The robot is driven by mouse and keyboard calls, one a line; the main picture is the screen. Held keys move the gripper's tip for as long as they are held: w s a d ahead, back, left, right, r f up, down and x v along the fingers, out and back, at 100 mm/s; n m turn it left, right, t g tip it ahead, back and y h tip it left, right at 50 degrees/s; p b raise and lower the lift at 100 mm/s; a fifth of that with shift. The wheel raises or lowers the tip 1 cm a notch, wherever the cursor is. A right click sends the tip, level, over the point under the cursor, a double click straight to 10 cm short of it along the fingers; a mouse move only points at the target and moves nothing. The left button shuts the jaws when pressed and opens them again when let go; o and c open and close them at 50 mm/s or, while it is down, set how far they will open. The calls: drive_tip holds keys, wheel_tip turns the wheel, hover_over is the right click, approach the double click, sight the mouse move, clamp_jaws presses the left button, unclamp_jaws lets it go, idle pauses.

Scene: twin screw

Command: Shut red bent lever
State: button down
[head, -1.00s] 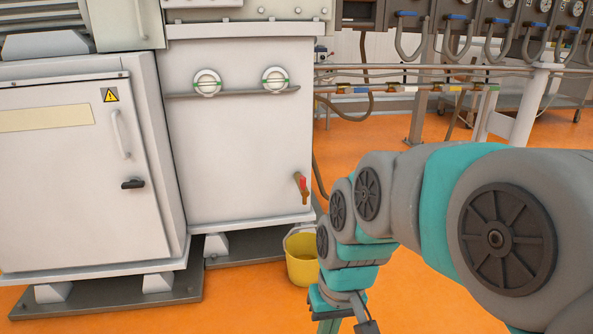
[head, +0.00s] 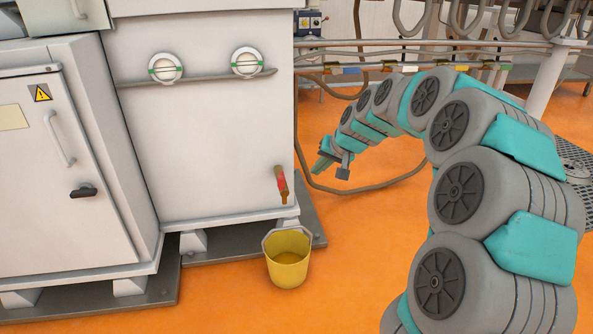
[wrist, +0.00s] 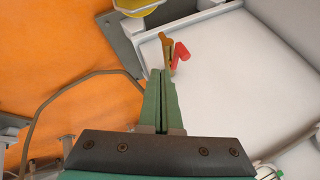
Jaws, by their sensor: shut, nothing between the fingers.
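The red bent lever (head: 281,180) sits on a brass valve at the lower right of the white cabinet front (head: 210,130). In the wrist view the red lever (wrist: 180,54) sticks out to the right of the brass valve body (wrist: 168,45), just past my fingertips. My gripper (head: 323,163) is to the right of the lever in the head view, apart from it. In the wrist view my gripper (wrist: 161,75) is shut and empty, its fingers pointing toward the valve. Whether the tips touch the valve is unclear there.
A yellow bucket (head: 288,262) stands on the orange floor below the valve. A grey hose (head: 375,182) loops over the floor behind my arm. Another cabinet with a black handle (head: 84,190) is at the left. Open floor lies right of the bucket.

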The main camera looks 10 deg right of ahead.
sight(281, 176)
drive_tip(key=shift+w+d, duration=0.3)
drive_tip(key=shift+w, duration=0.1)
drive_tip(key=w+a+f+b, duration=0.1)
drive_tip(key=w+a+f, duration=0.5)
drive_tip(key=w+f, duration=0.1)
drive_tip(key=shift+a+f, duration=0.2)
drive_tip(key=shift+f, duration=0.3)
drive_tip(key=shift+a, duration=0.1)
